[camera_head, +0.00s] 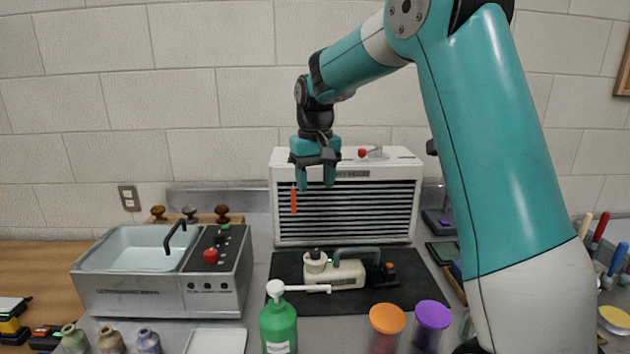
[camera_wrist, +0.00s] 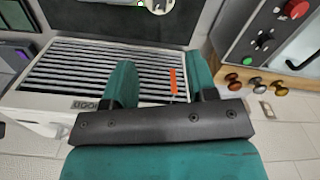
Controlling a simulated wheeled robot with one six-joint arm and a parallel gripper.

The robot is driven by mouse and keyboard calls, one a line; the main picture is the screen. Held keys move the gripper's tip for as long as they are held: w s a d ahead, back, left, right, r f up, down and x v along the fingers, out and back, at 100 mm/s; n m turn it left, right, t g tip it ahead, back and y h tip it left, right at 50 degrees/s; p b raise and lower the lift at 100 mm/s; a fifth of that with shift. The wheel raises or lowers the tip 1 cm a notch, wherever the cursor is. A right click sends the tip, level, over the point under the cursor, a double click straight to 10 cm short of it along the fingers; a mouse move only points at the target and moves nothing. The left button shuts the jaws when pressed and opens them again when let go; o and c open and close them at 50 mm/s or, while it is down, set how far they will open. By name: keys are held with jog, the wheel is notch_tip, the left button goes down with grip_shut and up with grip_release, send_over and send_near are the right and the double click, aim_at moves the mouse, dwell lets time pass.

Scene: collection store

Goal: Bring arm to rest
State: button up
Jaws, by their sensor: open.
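My gripper (camera_head: 316,178) hangs from my teal arm with its fingers pointing down, in front of the upper part of a white slatted cabinet (camera_head: 345,165). The fingers are apart with nothing between them in the head view. In the wrist view my gripper (camera_wrist: 162,88) shows two teal fingers spread, with the slatted front (camera_wrist: 75,72) beyond them. An orange strip (camera_head: 293,200) shows against the slats just left of the fingers; it also shows in the wrist view (camera_wrist: 173,80). My arm is raised and bent, reaching from the right side.
An ultrasonic bath (camera_head: 215,290) stands at left. A cream device with a dark handle (camera_head: 338,272) lies on a black mat (camera_head: 400,290). A green pump bottle (camera_head: 278,325), an orange-lidded jar (camera_head: 387,318) and a purple-lidded jar (camera_head: 432,315) stand in front. The air around my gripper looks free.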

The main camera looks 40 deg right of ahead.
jog(key=shift+a, duration=0.1)
dwell(0.3)
jog(key=s+a+n+y, duration=0.2)
jog(key=s+a+n, duration=0.4)
jog(key=s+a, duration=0.8)
jog(key=s+a+f+n+y, duration=0.1)
jog(key=s+a+n, duration=0.3)
jog(key=s+a, duration=0.6)
jog(key=s+y, duration=0.1)
jog(key=s, duration=0.3)
jog(key=shift+f, duration=0.2)
